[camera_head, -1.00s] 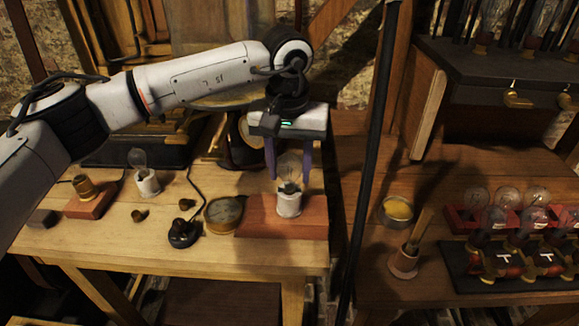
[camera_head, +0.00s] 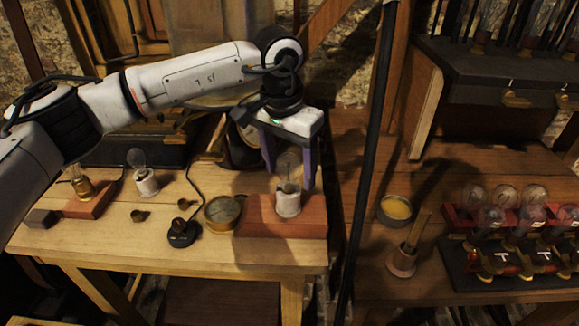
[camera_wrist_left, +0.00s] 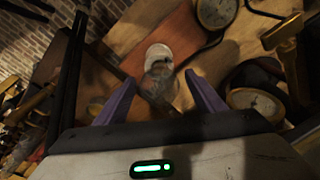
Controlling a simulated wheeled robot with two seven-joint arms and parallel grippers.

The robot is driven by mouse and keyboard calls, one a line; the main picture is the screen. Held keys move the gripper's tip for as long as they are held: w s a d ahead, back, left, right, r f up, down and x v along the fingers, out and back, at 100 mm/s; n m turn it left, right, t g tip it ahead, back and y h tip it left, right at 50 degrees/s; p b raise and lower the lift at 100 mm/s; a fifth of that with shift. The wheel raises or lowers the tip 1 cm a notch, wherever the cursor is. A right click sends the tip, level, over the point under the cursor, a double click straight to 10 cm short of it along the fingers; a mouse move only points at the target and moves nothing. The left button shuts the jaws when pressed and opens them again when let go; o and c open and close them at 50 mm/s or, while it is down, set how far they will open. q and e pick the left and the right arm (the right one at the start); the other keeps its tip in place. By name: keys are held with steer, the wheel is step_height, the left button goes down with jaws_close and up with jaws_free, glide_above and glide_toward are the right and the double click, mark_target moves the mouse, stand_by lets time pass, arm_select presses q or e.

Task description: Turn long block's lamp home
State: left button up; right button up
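The long block (camera_head: 255,222) is reddish brown and lies at the right end of the light wooden table. A white lamp holder (camera_head: 288,206) stands on it with a clear glass bulb (camera_head: 289,168) upright above. My left gripper (camera_head: 290,176) points down over the lamp, its two purple fingers on either side of the bulb. In the left wrist view the fingers are apart, with the glass bulb (camera_wrist_left: 158,82) between them and gaps visible; the white holder (camera_wrist_left: 158,54) lies beyond. Whether the bulb is fully seated cannot be told. My right gripper is not in view.
Left of the block lie a round brass gauge (camera_head: 222,212) and a black key switch (camera_head: 182,232). A white-based bulb (camera_head: 145,182) and a small red block (camera_head: 90,203) with a brass socket stand farther left. A dark pole (camera_head: 368,180) rises right of the table.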

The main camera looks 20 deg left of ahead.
arm_select(q)
step_height(320, 180, up, 3)
steer(key=shift+s+f, duration=0.1)
steer(key=shift+f, duration=0.05)
steer(key=r, duration=0.6)
steer(key=shift+s+a+r+b, duration=0.15)
steer(key=shift+s+b, duration=0.15)
steer(key=shift+s, duration=0.1)
steer(key=shift+s+r, duration=0.15)
steer(key=shift+r, duration=0.5)
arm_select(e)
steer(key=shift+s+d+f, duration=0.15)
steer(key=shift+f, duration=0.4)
